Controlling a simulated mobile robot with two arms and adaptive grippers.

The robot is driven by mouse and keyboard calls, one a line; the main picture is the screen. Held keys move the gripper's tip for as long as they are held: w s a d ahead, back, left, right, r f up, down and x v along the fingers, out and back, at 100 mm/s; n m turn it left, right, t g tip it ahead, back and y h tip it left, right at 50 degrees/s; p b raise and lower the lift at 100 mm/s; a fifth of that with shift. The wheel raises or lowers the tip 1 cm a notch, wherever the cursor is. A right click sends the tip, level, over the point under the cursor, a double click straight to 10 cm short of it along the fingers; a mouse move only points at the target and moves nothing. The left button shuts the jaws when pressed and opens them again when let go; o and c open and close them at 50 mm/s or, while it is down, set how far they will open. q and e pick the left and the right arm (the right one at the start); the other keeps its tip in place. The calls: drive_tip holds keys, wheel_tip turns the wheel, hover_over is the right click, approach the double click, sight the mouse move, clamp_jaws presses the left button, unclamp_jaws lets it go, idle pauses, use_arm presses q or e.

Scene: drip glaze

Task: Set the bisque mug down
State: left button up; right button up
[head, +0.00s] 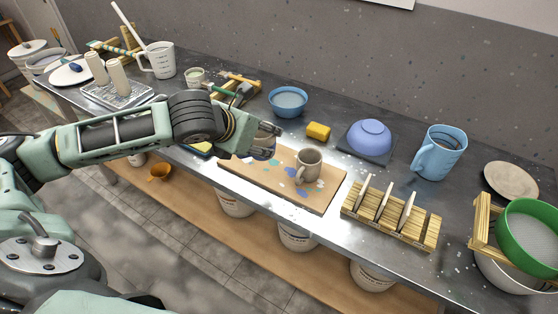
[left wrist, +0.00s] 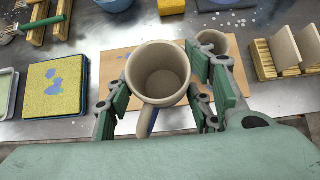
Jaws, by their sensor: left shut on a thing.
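My left gripper (head: 266,141) is over the left end of a tan, glaze-spotted board (head: 325,204). In the left wrist view, the gripper (left wrist: 160,88) is shut on the bisque mug (left wrist: 158,72), a pale beige, empty mug with its opening up and its handle toward the camera. The fingers are on either side of it. In the head view the gripper mostly hides this mug. I cannot tell whether its base touches the board. A second, grey-brown mug (head: 308,166) stands upright on the board, to the right. My right gripper is not in view.
A slotted wooden rack (head: 391,219) with upright pieces stands right of the board. A yellow sponge (head: 318,131), a blue bowl (head: 288,102) and an upturned purple bowl (head: 370,138) are behind it. A yellow pad (left wrist: 55,88) lies left of the board. The board's front right is clear.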

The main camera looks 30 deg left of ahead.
use_arm(q)
drive_tip(key=shift+w+a+f+p, duration=0.3)
drive_tip(key=shift+w+a+f, duration=1)
drive_tip(key=shift+f, duration=0.45)
drive_tip(key=shift+w+a+f+p, duration=0.35)
drive_tip(key=shift+w+a+f, duration=0.9)
drive_tip(key=shift+f, duration=0.45)
drive_tip(key=shift+w+a+f+p, duration=0.3)
drive_tip(key=shift+w+a+f, duration=0.95)
drive_tip(key=shift+f, duration=0.5)
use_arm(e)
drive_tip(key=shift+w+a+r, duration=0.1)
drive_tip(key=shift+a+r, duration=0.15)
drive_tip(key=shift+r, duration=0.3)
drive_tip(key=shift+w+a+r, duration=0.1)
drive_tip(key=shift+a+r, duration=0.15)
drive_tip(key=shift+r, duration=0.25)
use_arm(q)
drive_tip(key=shift+f, duration=0.15)
drive_tip(key=o, duration=1.2)
drive_tip(key=shift+s, duration=0.1)
drive_tip(key=o, duration=0.3)
drive_tip(key=shift+o, duration=0.2)
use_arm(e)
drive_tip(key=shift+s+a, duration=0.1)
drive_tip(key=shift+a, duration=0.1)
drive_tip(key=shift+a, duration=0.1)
